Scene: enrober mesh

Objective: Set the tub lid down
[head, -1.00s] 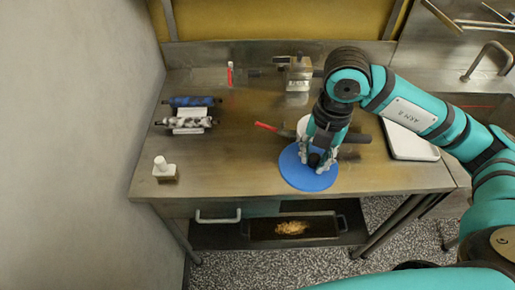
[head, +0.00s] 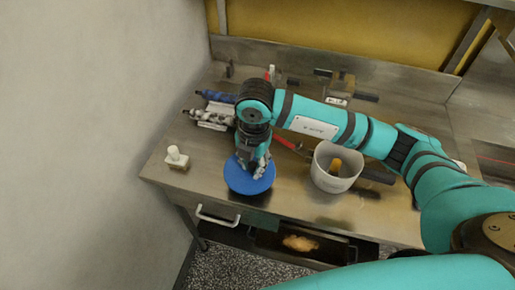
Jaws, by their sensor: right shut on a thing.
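The tub lid (head: 248,183) is a round blue disc low over the steel table, left of the tub. My right gripper (head: 254,166) is above it, pointing down and shut on it near its middle. I cannot tell whether the lid touches the table. My left gripper is not in view.
A white block with a knob (head: 177,158) stands at the table's left edge. Rollers (head: 209,115) lie behind it. A red-handled tool (head: 286,143) lies between the lid and tub. A metal device (head: 340,86) stands at the back. Bare steel (head: 215,160) shows left of the lid.

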